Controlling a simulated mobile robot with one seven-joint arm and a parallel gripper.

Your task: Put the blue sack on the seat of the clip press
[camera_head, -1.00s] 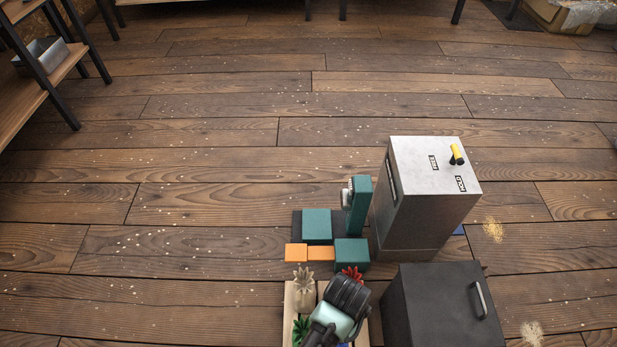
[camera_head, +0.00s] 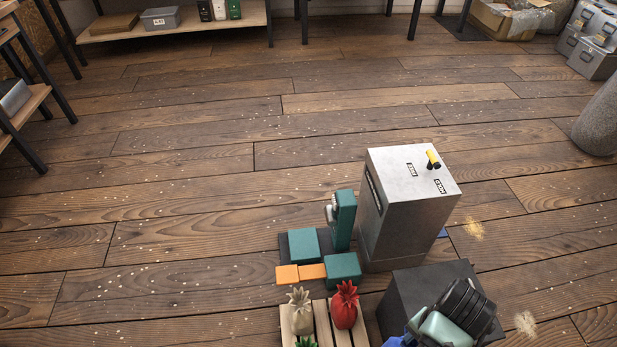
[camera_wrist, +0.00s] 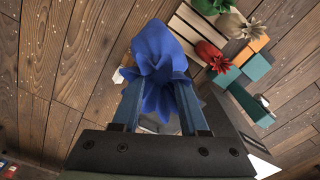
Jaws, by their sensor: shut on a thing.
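The blue sack (camera_wrist: 160,42) is pinched by its gathered neck between the two fingers of my gripper (camera_wrist: 159,80) in the wrist view. In the head view a blue patch, probably the sack (camera_head: 397,340), shows at the bottom edge beside my wrist; the fingertips are hidden there. A low teal machine, which looks like the clip press (camera_head: 343,265), stands left of the tall metal cabinet. It has teal blocks, an upright post with a pale round part, and an orange two-piece strip (camera_head: 300,273) in front. I cannot tell for sure which part is the seat.
A slatted wooden crate (camera_head: 322,325) holds red (camera_head: 345,308), beige (camera_head: 300,315) and green sacks. The metal cabinet (camera_head: 410,205) has a yellow-and-black lever on top. A dark box (camera_head: 400,300) stands in front of it, partly behind my wrist. The floor to the left is clear.

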